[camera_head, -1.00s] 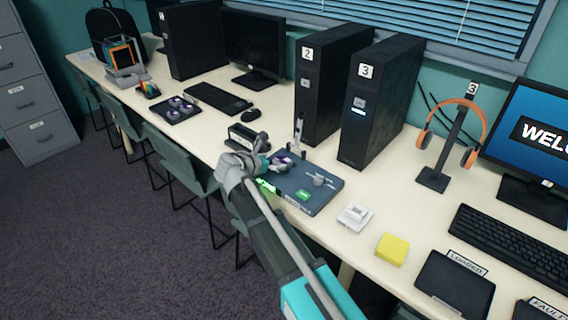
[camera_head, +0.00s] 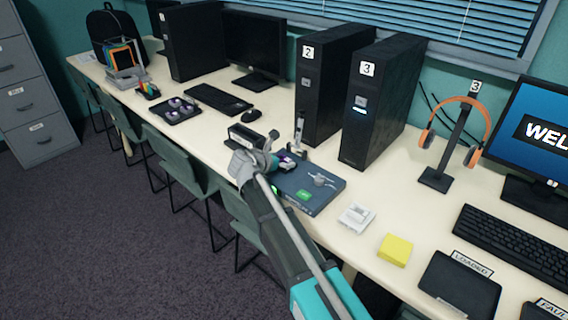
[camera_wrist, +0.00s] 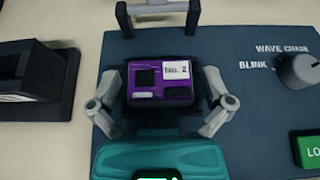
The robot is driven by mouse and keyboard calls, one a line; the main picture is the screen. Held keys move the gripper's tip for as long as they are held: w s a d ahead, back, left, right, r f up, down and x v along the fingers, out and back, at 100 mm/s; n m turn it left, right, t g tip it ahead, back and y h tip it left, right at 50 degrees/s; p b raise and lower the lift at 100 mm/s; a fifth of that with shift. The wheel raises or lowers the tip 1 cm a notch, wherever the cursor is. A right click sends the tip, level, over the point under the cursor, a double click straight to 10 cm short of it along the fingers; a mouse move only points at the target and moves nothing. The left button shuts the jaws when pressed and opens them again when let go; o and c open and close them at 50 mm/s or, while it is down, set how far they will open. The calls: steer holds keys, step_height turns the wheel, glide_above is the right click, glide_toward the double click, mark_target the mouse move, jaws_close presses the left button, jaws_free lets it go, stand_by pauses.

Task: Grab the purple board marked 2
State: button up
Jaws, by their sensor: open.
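The purple board marked 2 (camera_wrist: 160,80) lies at the left end of a dark blue programming panel (camera_wrist: 240,50), just in front of a metal handle bar. In the wrist view, my gripper (camera_wrist: 160,104) is open, with one finger on each side of the board. The fingers look apart from it. In the head view, my gripper (camera_head: 262,161) is over the left end of the panel (camera_head: 325,201) and partly hides the board (camera_head: 286,163).
The panel carries a grey knob (camera_wrist: 301,70) and a green button (camera_wrist: 309,149). A black device (camera_wrist: 38,82) stands left of the panel. Towers marked 2 (camera_head: 325,85) and 3 (camera_head: 380,100) stand behind. A tray with purple items (camera_head: 176,109) is farther left.

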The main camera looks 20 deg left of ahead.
steer(key=c, duration=0.9)
steer(key=shift+r, duration=0.1)
step_height(320, 180, up, 2)
steer(key=p, duration=0.2)
steer(key=shift+r+p, duration=0.25)
steer(key=shift+p, duration=0.15)
steer(key=d+r+p+v, duration=0.1)
steer(key=p+v, duration=0.2)
steer(key=v, duration=0.2)
steer(key=r+p+v, duration=0.1)
steer(key=p+v, duration=0.2)
steer(key=v, duration=0.3)
steer(key=d+p+v, duration=0.1)
steer(key=p+v, duration=0.3)
steer(key=v, duration=0.2)
steer(key=shift+w+d+r, duration=0.2)
steer(key=shift+d+r, duration=0.15)
steer(key=shift+r, duration=0.05)
